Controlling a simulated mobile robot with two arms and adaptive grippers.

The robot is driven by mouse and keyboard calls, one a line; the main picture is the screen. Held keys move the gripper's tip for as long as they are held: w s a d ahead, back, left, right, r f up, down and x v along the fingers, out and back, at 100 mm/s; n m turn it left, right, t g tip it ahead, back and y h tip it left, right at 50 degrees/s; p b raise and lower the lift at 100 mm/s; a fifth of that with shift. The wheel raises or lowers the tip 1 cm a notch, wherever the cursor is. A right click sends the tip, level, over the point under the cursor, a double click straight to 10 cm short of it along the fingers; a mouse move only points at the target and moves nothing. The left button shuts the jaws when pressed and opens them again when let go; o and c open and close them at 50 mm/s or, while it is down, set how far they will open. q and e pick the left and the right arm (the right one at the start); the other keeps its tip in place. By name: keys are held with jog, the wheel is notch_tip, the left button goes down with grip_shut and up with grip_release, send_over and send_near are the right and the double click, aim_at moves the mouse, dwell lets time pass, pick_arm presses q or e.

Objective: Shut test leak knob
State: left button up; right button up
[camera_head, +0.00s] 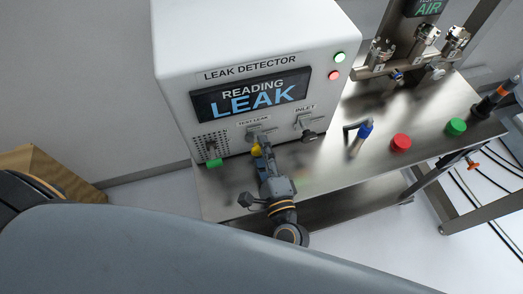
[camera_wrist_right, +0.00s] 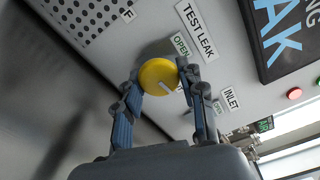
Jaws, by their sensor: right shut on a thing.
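The yellow test leak knob (camera_head: 256,150) sits on the front of the white leak detector (camera_head: 240,40), under the TEST LEAK label. In the right wrist view the round knob (camera_wrist_right: 157,74) is between the fingertips of my right gripper (camera_wrist_right: 160,82), which is shut on it. A white mark on the knob's face points to the lower right. The OPEN label (camera_wrist_right: 180,46) is beside the knob; another label below it is mostly hidden by a finger. In the head view my right gripper (camera_head: 262,150) reaches the knob from the front. My left gripper is out of view.
The detector's screen (camera_head: 252,95) reads "READING LEAK". The INLET port (camera_head: 306,123) is right of the knob. A green part (camera_head: 214,163) is at the lower left. A blue-handled tool (camera_head: 362,132), a red cap (camera_head: 400,143) and a green cap (camera_head: 456,126) are on the metal bench.

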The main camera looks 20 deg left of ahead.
jog(key=shift+f+m, duration=0.1)
jog(key=shift+m, duration=0.5)
jog(key=o, duration=1.2)
jog(key=v, duration=1.2)
